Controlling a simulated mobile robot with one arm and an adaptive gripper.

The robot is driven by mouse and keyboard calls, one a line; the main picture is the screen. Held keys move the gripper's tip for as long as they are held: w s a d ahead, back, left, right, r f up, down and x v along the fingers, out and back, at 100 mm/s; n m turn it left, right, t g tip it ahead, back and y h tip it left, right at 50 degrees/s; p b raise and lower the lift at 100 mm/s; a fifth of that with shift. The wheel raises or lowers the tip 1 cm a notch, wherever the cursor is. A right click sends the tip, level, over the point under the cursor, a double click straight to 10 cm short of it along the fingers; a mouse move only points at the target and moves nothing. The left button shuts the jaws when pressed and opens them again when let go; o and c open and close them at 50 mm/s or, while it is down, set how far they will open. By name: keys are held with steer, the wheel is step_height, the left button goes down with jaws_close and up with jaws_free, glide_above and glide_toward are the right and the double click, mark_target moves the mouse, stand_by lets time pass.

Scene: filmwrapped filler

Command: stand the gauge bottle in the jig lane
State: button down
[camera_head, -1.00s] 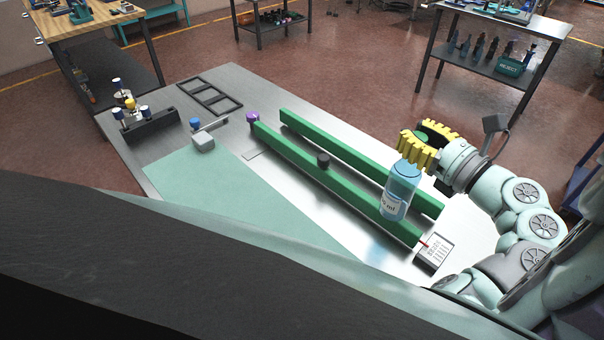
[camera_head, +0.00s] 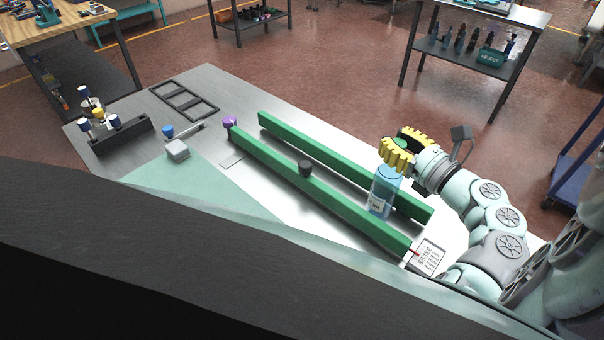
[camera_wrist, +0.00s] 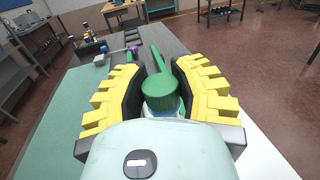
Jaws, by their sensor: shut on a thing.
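The gauge bottle (camera_head: 381,195) is clear blue with a white label and a green cap, and it is upright. My gripper (camera_head: 405,150) is shut on its upper part with yellow ribbed fingers. In the wrist view the green cap (camera_wrist: 160,92) sits between the two fingers (camera_wrist: 160,100), and the body below is mostly hidden. The jig lane is the strip between the near green rail (camera_head: 345,205) and the far green rail (camera_head: 310,148). The bottle's base shows between the rails, near their right end. I cannot tell whether it touches the table.
A dark knob (camera_head: 305,168) sits on the near rail and a purple knob (camera_head: 230,122) at its left end. A printed card (camera_head: 428,256) lies by the right end. A grey block (camera_head: 177,150), a black frame (camera_head: 185,99) and a pegged fixture (camera_head: 120,138) stand farther left.

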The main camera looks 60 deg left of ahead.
steer(key=shift+f, duration=0.85)
steer(key=c, duration=0.7)
jaws_free()
steer(key=shift+f, duration=0.15)
steer(key=shift+w+d, duration=0.1)
steer(key=shift+d, duration=0.15)
steer(key=d+b, duration=0.2)
steer(key=d, duration=0.9)
steer(key=shift+d, duration=0.25)
